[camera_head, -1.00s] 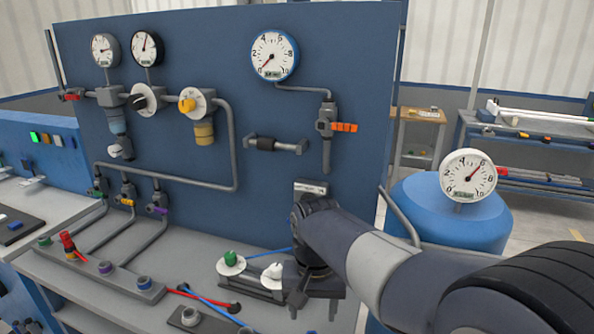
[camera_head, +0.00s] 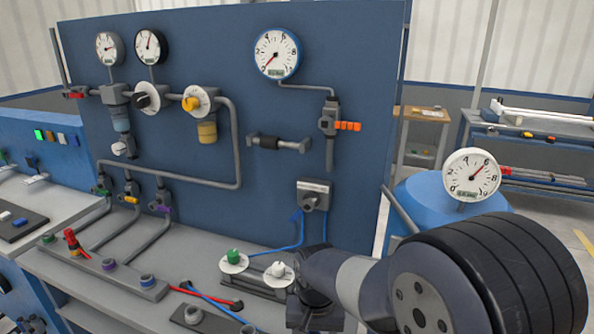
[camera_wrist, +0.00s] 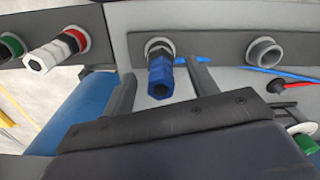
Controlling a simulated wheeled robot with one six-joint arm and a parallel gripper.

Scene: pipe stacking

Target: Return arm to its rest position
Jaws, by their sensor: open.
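My gripper (camera_wrist: 161,70) is open, its two dark fingers spread apart in the wrist view. A blue fitting (camera_wrist: 160,80) in a grey port shows between the fingers, with no finger touching it that I can see; how far it lies beyond them I cannot tell. In the head view my gripper (camera_head: 312,308) is low over the bench front, right of the white-dial valves, largely hidden by my own arm. The arm is bent and stretches from the lower right toward the bench.
The blue panel (camera_head: 230,60) with gauges and pipes rises behind the bench (camera_head: 190,240). A grey box (camera_head: 313,196) with a blue hose is on the panel. A blue tank with a gauge (camera_head: 471,175) stands behind my arm. A red-and-white fitting (camera_wrist: 55,50) sits at left in the wrist view.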

